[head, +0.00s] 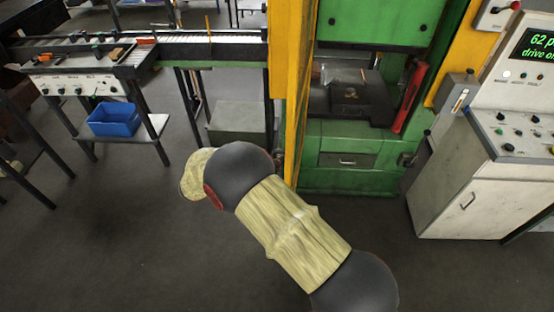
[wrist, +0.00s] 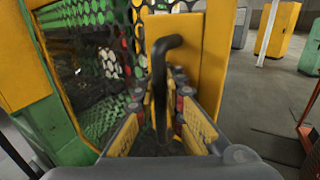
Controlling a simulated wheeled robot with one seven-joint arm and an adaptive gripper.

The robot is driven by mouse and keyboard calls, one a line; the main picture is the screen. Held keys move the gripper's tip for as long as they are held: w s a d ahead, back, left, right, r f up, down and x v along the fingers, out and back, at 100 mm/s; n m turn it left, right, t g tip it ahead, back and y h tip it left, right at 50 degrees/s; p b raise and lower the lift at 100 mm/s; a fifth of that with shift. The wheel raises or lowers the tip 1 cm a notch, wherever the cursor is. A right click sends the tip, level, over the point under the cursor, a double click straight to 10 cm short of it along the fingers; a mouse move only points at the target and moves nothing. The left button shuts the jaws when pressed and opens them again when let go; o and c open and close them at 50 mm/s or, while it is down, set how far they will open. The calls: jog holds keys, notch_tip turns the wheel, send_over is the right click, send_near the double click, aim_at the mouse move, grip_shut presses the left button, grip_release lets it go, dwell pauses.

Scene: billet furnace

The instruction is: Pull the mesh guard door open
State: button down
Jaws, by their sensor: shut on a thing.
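The mesh guard door (wrist: 122,32) fills the left and middle of the wrist view, with a dark perforated sheet and a yellow plate. Its black bar handle (wrist: 159,62) stands upright in front of the yellow plate, its top bent over. My gripper (wrist: 160,98) has its fingers on both sides of the handle and is shut on it. In the head view the yellow door (head: 297,75) shows nearly edge-on in front of the left side of the green machine. My arm hides the gripper and handle there.
The green machine (head: 345,178) stands behind, with a red bar (head: 410,98) at its right. A white control cabinet (head: 465,190) is at right. A roller conveyor (head: 210,42) and a blue bin (head: 115,120) are at left. The near floor is clear.

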jog(key=shift+s+f, duration=0.2)
jog(key=shift+f, duration=0.05)
jog(key=c, duration=2.1)
grip_release()
jog(key=shift+s+r, duration=0.1)
jog(key=shift+o, duration=1)
jog(key=shift+r, duration=0.1)
jog(key=shift+a, duration=0.1)
jog(key=v, duration=1.1)
jog(key=shift+a, duration=0.4)
